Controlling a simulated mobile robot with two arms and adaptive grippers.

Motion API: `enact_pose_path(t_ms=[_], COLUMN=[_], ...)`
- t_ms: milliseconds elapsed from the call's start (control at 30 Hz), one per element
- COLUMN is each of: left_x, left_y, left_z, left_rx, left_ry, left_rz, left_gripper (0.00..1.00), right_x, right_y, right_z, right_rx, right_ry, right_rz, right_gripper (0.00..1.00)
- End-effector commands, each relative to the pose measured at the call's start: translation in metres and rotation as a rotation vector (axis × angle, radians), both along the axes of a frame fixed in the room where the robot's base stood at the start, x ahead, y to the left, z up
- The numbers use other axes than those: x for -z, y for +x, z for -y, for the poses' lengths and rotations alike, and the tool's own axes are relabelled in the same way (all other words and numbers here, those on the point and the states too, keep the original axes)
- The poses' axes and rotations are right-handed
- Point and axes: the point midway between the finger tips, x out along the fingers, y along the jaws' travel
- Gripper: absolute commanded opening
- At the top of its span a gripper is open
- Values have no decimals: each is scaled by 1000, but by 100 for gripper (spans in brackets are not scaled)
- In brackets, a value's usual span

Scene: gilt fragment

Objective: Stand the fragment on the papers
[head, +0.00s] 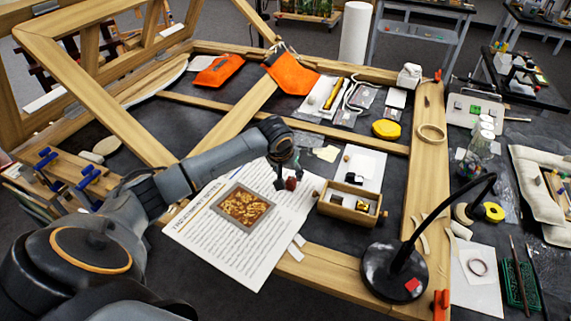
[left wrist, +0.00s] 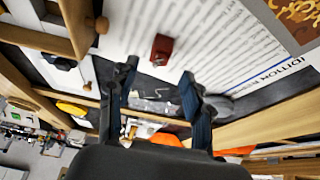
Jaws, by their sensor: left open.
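The fragment appears to be a small reddish-brown block (head: 291,183) at the right part of the printed papers (head: 225,243). It also shows in the left wrist view (left wrist: 161,49), on white paper. I cannot tell if it stands or lies. My left gripper (head: 286,178) is open above the papers, its fingers close around the block's place in the head view. In the left wrist view the open fingers (left wrist: 157,74) are apart and empty, with the block just beyond their tips. My right gripper is not in view.
A gold picture with a brown border (head: 243,207) lies on the papers. A small wooden box (head: 348,212) stands close to the right of my gripper. A black lamp (head: 393,270), wooden beams (head: 330,272) and orange pouches (head: 292,72) crowd the table.

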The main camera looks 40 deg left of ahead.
Motion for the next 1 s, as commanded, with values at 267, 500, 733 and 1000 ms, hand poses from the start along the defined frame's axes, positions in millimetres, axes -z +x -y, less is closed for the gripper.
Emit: enact_pose_path(t_ms=[267,500,733,1000], left_x=[-52,-71,-73,-72], left_y=[-21,-29,-30,-29], left_z=[5,7,7,7], left_rx=[2,0,0,0], left_ry=[2,0,0,0], left_rz=[4,1,0,-1], left_gripper=[50,50,50,50], right_x=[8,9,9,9], right_y=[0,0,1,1], right_z=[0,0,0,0], right_rx=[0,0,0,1], right_ry=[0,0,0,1], right_rz=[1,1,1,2], right_gripper=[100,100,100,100])
